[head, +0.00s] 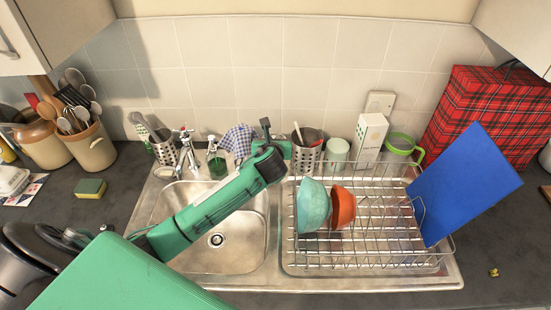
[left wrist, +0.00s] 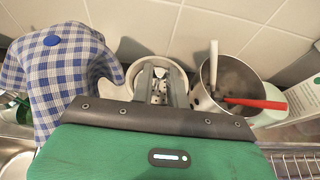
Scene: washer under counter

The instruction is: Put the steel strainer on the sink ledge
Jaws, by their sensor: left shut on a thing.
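My left gripper (head: 270,138) is over the back of the sink, between the checked cloth and a perforated steel holder. In the left wrist view its two grey fingers (left wrist: 160,76) are shut on a round, pale-rimmed piece with a perforated metal face, which looks like the steel strainer (left wrist: 134,70). The fingers and gripper body hide part of it, and I cannot tell whether it touches the ledge. In the head view I cannot make the strainer out. The sink ledge (head: 225,176) runs behind the steel basin. My right gripper is not in view.
A blue checked cloth (left wrist: 55,75) hangs close left of the gripper. A perforated steel holder (left wrist: 235,82) with utensils stands close right. The tap (head: 185,150) and a green bottle (head: 216,160) stand farther left. A dish rack (head: 370,255) holds bowls and a blue board.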

